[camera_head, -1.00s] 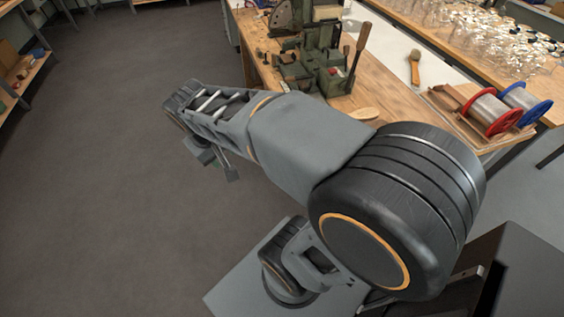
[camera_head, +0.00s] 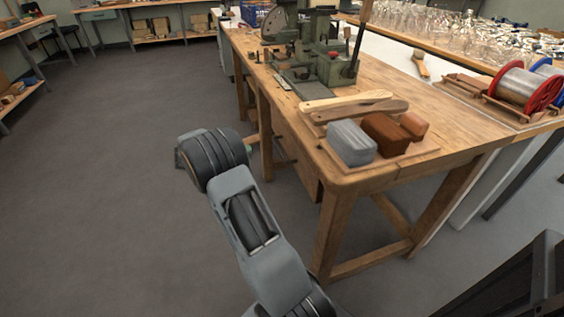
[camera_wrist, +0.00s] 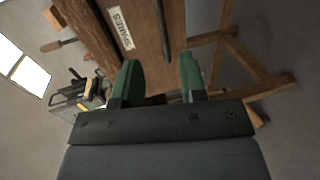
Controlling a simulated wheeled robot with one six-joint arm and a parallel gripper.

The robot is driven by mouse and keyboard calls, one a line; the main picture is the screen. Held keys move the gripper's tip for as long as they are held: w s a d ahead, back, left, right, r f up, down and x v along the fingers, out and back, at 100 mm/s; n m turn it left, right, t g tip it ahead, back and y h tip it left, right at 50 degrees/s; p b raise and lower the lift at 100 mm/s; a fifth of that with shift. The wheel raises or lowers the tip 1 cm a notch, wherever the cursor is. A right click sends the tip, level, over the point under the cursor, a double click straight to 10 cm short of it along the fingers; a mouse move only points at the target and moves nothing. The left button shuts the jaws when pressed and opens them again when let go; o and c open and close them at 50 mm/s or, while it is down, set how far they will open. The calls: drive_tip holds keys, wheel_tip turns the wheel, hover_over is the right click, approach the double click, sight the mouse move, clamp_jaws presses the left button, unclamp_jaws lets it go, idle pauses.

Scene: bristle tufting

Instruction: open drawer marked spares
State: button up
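The drawer marked SPARES (camera_wrist: 147,32) is a brown wooden front with a white label (camera_wrist: 121,28), seen turned on its side in the wrist view. A long dark bar (camera_wrist: 163,30), which looks like its handle, runs across the front. My gripper (camera_wrist: 158,75) is open and empty, its two green fingers apart, with the bar just beyond the gap between the fingertips. In the head view, the drawer front (camera_head: 297,165) is under the workbench top and looks closed. My arm reaches low beside the bench and mostly hides the gripper there.
The wooden workbench (camera_head: 370,176) has legs and low rails close to my arm. On its top are a green machine (camera_head: 322,58), wooden blanks (camera_head: 350,104), a grey block (camera_head: 351,143) and brown blocks (camera_head: 385,134). The floor at left is clear.

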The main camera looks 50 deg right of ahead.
sight(282, 154)
drive_tip(key=b+x, duration=0.3)
drive_tip(key=x, duration=1)
drive_tip(key=shift+d+f, duration=0.1)
drive_tip(key=shift+d, duration=0.05)
clamp_jaws()
